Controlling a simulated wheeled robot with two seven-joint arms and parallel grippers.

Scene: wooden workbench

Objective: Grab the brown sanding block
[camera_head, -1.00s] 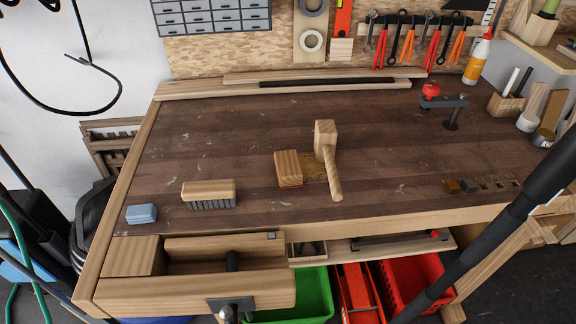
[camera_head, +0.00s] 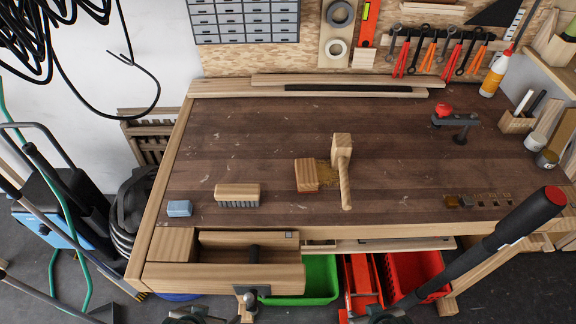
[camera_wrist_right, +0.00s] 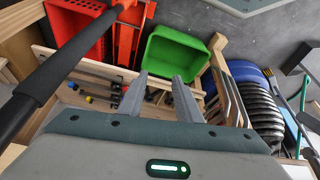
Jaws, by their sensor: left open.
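The brown sanding block (camera_head: 306,175), a wooden block with a reddish underside, lies near the middle of the bench top (camera_head: 270,130), just left of the wooden mallet (camera_head: 343,165). My left gripper (camera_head: 190,316) shows only partly at the bottom edge of the head view, in front of the bench and far from the block. My right gripper (camera_head: 384,316) also shows only partly at the bottom edge. In the right wrist view its two fingers (camera_wrist_right: 160,92) are apart with nothing between them. The block is not in that view.
A wooden brush (camera_head: 237,193) and a blue block (camera_head: 179,208) lie left of the sanding block. A vise (camera_head: 250,278) juts from the bench front. A thick black pole (camera_head: 490,243) slants up at the right. A green bin (camera_head: 310,282) sits below the bench.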

